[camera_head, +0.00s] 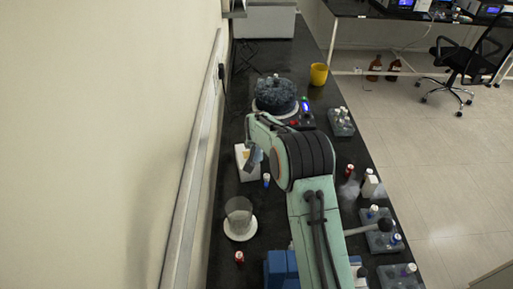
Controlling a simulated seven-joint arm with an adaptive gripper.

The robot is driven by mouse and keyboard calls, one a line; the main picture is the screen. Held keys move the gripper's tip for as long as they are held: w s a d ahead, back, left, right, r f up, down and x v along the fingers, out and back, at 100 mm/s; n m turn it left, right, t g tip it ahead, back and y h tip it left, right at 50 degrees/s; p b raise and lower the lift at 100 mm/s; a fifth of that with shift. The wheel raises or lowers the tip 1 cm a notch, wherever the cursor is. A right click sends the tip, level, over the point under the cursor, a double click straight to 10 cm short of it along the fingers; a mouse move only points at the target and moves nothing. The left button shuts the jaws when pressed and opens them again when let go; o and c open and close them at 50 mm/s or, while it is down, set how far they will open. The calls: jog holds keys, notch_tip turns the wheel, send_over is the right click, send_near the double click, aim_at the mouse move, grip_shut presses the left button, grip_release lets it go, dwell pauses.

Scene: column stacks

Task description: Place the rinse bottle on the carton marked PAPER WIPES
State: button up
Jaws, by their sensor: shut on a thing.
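My gripper (250,163) is small and dark in the camera_head view, pointing down at the left side of the bench. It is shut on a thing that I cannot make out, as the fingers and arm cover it. A white box (243,173) lies just beneath or behind the gripper; contact is unclear. No lettering can be read, so I cannot confirm it as the PAPER WIPES carton. I cannot pick out the rinse bottle for sure.
A small blue vial (266,181) stands close to the gripper. A glass beaker on a white plate (239,235) is nearer, and a dark round bath (275,95) is beyond. Racks (341,123) line the right edge. A yellow cup (318,74) stands at the back.

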jog(key=shift+f, duration=0.65)
jog(key=shift+f, duration=0.1)
jog(key=o, duration=1.2)
jog(key=shift+c, duration=0.2)
jog(key=shift+r, duration=0.2)
jog(key=v, duration=1.2)
